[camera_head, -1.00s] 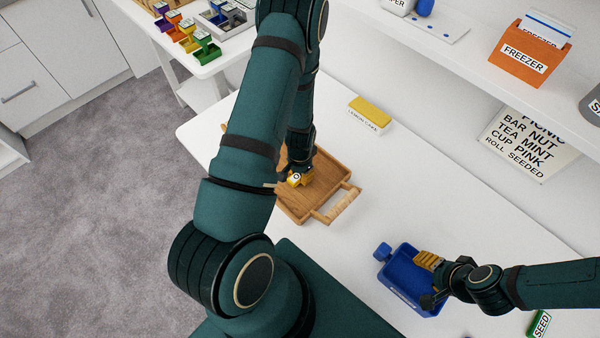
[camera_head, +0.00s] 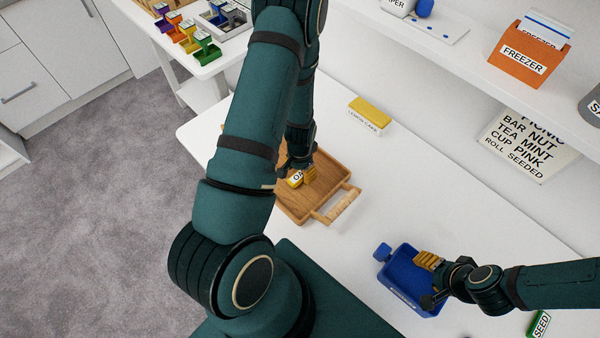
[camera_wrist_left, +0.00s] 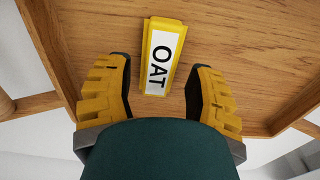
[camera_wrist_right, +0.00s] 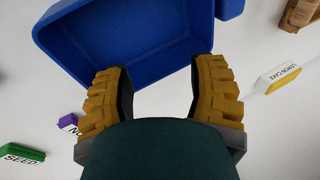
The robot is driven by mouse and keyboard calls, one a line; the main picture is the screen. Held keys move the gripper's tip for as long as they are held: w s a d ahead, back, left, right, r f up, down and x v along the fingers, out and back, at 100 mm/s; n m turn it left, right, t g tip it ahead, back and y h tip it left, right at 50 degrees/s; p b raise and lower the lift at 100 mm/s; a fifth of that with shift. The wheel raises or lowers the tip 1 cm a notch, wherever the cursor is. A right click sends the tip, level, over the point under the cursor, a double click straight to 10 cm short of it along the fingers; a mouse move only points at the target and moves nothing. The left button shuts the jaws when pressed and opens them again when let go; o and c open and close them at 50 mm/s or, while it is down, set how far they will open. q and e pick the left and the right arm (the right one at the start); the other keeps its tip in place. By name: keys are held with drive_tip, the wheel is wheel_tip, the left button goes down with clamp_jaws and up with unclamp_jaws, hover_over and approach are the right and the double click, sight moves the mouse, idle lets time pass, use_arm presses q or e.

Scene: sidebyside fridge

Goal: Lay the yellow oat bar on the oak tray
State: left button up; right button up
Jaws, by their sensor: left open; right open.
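The yellow oat bar (camera_wrist_left: 160,58), with a white OAT label, lies flat on the floor of the oak tray (camera_wrist_left: 255,65) in the left wrist view. In the head view the bar (camera_head: 295,179) shows partly beside my left gripper (camera_head: 302,175), inside the tray (camera_head: 328,160). My left gripper's fingers (camera_wrist_left: 158,100) are open on either side of the bar's near end, with gaps between them and the bar. My right gripper (camera_wrist_right: 160,95) is open and empty at the blue bin (camera_wrist_right: 130,45); in the head view it is at that bin's right side (camera_head: 432,278).
A lemon cake box (camera_head: 369,116) stands behind the tray. The blue bin (camera_head: 400,285) and a green SEED box (camera_head: 539,323) are at the right. An orange FREEZER box (camera_head: 530,55) is on the shelf. The table between tray and bin is clear.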

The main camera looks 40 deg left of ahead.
sight(300, 174)
use_arm(q)
wheel_tip(300, 174, up, 10)
drive_tip(key=shift+p, duration=0.4)
drive_tip(key=shift+s, duration=0.15)
idle(0.3)
